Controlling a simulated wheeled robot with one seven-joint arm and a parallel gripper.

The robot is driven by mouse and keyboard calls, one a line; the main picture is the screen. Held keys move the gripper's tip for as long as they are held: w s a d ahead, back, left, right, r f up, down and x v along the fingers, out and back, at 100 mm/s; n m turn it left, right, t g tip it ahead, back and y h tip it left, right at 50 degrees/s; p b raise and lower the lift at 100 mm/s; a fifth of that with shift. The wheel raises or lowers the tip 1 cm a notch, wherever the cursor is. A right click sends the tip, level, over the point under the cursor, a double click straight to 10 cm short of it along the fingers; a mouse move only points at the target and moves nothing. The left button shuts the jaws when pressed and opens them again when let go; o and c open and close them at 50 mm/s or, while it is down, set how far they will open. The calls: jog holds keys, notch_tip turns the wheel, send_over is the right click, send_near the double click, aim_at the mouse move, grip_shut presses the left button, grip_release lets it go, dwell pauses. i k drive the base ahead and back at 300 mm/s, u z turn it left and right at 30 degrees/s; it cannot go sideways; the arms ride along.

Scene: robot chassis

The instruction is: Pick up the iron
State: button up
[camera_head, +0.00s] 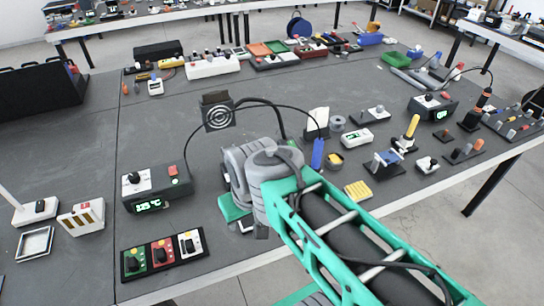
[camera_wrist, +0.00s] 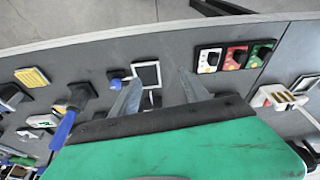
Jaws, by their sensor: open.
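The iron appears to be the blue-handled tool (camera_head: 318,153) on a cable, leaning at a small white-and-dark stand (camera_head: 318,122) right of my gripper in the head view. In the wrist view what looks like the same blue handle (camera_wrist: 62,130) lies to the left, outside the fingers. My gripper (camera_wrist: 158,76) is open and empty, its two fingers spread above the table. A small white-framed square (camera_wrist: 147,74) shows between the fingertips, below them. In the head view my arm hides the fingertips.
A station with a green display (camera_head: 150,195) stands left of my gripper. Three coloured switches (camera_head: 163,255) sit near the front edge. A yellow sponge-like pad (camera_head: 357,191) lies close to the iron. Tools crowd the right side; the table's left middle is clear.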

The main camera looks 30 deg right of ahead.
aim_at(318, 145)
jog(key=k, duration=0.5)
jog(key=u, duration=1.1)
jog(key=i, duration=0.7)
jog(key=z, duration=0.9)
